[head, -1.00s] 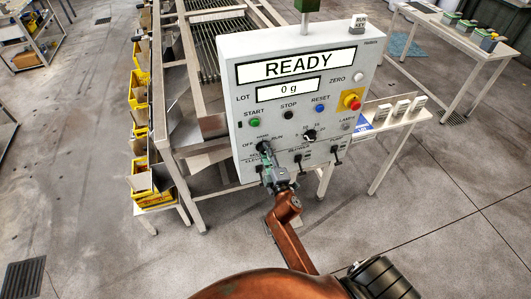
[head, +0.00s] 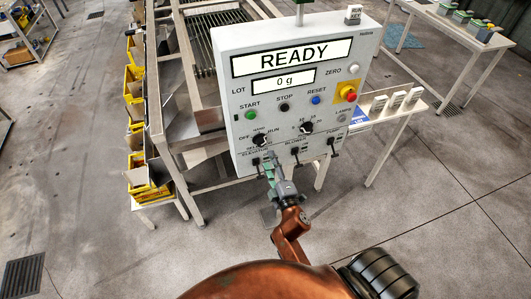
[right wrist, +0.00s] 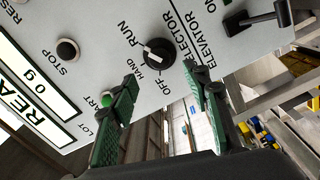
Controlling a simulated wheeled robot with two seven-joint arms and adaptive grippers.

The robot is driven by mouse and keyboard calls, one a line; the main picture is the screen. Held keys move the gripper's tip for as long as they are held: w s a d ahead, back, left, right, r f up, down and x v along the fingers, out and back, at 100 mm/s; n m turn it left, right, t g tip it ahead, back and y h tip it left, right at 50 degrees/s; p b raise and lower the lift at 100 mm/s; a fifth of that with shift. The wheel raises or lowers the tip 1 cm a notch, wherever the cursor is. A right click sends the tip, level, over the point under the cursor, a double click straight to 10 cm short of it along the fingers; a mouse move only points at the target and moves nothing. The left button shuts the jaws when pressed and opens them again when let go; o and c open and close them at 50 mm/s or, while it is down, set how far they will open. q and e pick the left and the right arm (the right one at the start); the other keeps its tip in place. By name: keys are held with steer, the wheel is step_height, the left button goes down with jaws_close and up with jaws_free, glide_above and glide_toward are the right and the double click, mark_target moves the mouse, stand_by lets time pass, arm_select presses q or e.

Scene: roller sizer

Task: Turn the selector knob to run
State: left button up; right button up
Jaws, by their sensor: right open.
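The black selector knob (head: 260,140) sits on the light grey control panel (head: 222,75), between the labels OFF, HAND and RUN. It also shows in the right wrist view (right wrist: 160,53), where its white mark appears to point toward RUN. My right gripper (head: 269,168) is just below the knob, in front of the panel's lower edge. In the right wrist view its green fingers (right wrist: 165,80) are spread apart with nothing between them, and the knob is beyond them, apart from both. The panel display reads READY and 0 g. My left gripper is not in view.
Small toggle levers (head: 296,154) stick out along the panel's lower edge near my gripper. A red stop button (head: 351,96) is at the panel's right. A second black knob (head: 306,128) is right of the selector. Floor in front is clear.

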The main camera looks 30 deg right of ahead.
steer(key=v, duration=0.2)
steer(key=shift+s, duration=0.4)
step_height(320, 180, down, 21)
steer(key=a+m+g+y, duration=0.2)
steer(key=a+g, duration=0.1)
steer(key=g, duration=0.1)
steer(key=s+a+f+m+g+y, duration=0.15)
steer(key=s+f, duration=0.35)
steer(key=f, duration=0.6)
steer(key=s+f+m+g, duration=0.1)
steer(key=s+f+g, duration=0.3)
steer(key=f, duration=0.7)
steer(key=s+f+m+g, duration=0.3)
steer(key=s+f, duration=1.3)
steer(key=s, duration=0.3)
steer(key=shift+d+y, duration=0.2)
steer(key=shift+y, duration=0.15)
steer(key=s+d+f+m+g, duration=0.1)
steer(key=s+f, duration=0.1)
steer(key=s, duration=0.4)
steer(key=s+d+f+m+g, duration=0.1)
steer(key=s+f, duration=0.1)
steer(key=s, duration=0.4)
steer(key=s+d+f+m+g, duration=0.1)
steer(key=s+f+g, duration=0.1)
steer(key=s, duration=0.4)
steer(key=shift+s+f, duration=0.2)
steer(key=shift+s, duration=0.15)
steer(key=shift+c, duration=0.3)
